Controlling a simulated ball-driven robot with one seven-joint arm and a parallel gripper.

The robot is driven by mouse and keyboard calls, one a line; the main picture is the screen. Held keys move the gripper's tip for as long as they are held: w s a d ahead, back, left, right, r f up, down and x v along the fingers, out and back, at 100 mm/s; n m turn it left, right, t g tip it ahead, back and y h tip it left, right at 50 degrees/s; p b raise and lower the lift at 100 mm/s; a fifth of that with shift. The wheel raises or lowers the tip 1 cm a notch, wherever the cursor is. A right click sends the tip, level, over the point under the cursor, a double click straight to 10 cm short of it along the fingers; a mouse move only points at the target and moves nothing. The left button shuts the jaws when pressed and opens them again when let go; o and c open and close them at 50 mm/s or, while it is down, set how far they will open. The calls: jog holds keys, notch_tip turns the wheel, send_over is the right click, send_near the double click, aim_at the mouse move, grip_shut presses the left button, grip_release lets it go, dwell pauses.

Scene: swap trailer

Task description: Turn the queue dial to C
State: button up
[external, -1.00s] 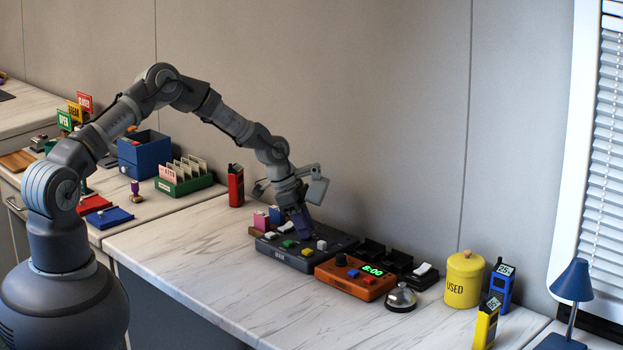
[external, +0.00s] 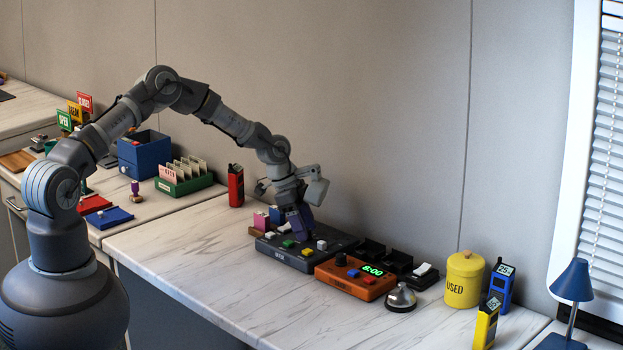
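A dark grey console (external: 284,257) with coloured and white buttons lies on the marble counter; the lettering on its front is too small to read. My gripper (external: 299,232) points down at the rear middle of this console, its purple fingers at or just above the top. Whether the fingers are open or closed on something cannot be made out. No dial on the grey console can be seen clearly; the spot under the fingers is hidden. No letter C is legible.
A bell (external: 401,298), black trays and a yellow jar (external: 464,282) stand further right. The counter's front is clear.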

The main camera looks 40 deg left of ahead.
jog(key=shift+r, duration=0.1)
jog(key=p+v, duration=0.2)
jog(key=v, duration=0.5)
jog(key=shift+a+r+p, duration=0.15)
jog(key=shift+r+p, duration=0.1)
jog(key=shift+p, duration=0.05)
jog(key=shift+r, duration=0.1)
jog(key=s+a+r+n+t+y, duration=0.1)
jog(key=a+r+n+t, duration=0.15)
jog(key=r, duration=1.15)
jog(key=s+a+r+n+t+y, duration=0.1)
jog(key=r+n+t, duration=0.15)
jog(key=r, duration=1.15)
jog(key=s+a+r+n+t+y, duration=0.1)
jog(key=a+r+n+t, duration=0.15)
jog(key=r, duration=1.15)
jog(key=s+a+r+n+t, duration=0.2)
jog(key=s+r+t, duration=0.1)
jog(key=s+r, duration=0.6)
jog(key=s+a+r+n+t+y, duration=0.1)
jog(key=s+a+r+n+t, duration=0.1)
jog(key=s+r, duration=0.6)
notch_tip(320, 180, up, 7)
jog(key=shift+s+r+n+t, duration=0.1)
jog(key=shift+s+n+t, duration=0.25)
jog(key=shift+n+t, duration=0.3)
